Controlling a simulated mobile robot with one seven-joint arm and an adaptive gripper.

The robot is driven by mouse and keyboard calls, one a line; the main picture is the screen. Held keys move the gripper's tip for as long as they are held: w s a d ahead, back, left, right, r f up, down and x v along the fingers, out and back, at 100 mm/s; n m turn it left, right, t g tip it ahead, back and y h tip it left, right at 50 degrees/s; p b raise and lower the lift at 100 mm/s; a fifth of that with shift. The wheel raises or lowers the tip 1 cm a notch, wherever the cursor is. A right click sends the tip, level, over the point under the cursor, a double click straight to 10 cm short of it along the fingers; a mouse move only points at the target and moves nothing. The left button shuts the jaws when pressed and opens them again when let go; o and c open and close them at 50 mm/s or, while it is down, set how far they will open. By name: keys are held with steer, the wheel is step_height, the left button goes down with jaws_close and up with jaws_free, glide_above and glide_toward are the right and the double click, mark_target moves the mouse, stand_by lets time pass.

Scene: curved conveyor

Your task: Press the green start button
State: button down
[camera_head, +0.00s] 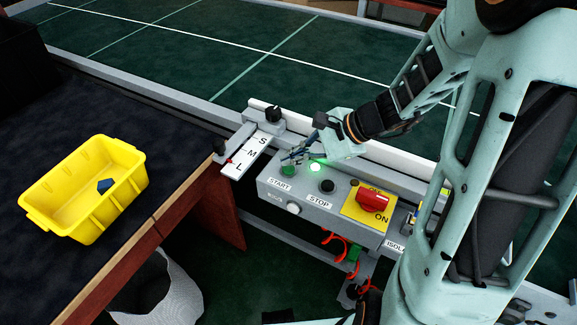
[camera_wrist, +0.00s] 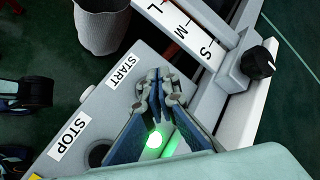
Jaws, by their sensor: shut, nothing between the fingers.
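The green start button (camera_head: 288,170) sits above the START label on the grey control box (camera_head: 268,193). My gripper (camera_head: 287,157) is shut and empty, with its blue fingertips just above and behind the button in the head view. I cannot tell whether they touch it. In the wrist view the shut fingertips (camera_wrist: 161,76) are beside the START label (camera_wrist: 123,72), and the button is hidden there. A lit green lamp (camera_head: 316,167) glows right of the button, under my gripper; it also shows between the fingers in the wrist view (camera_wrist: 155,140).
A black stop button (camera_head: 327,186) and a red switch (camera_head: 373,199) on a yellow plate are to the right. An S-M-L slider (camera_head: 249,156) is to the left. A yellow bin (camera_head: 75,222) holding a blue piece stands on the dark table. The green conveyor (camera_head: 210,50) lies behind.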

mark_target(291, 169)
steer(key=shift+r+p, duration=1.95)
steer(key=shift+r, duration=0.6)
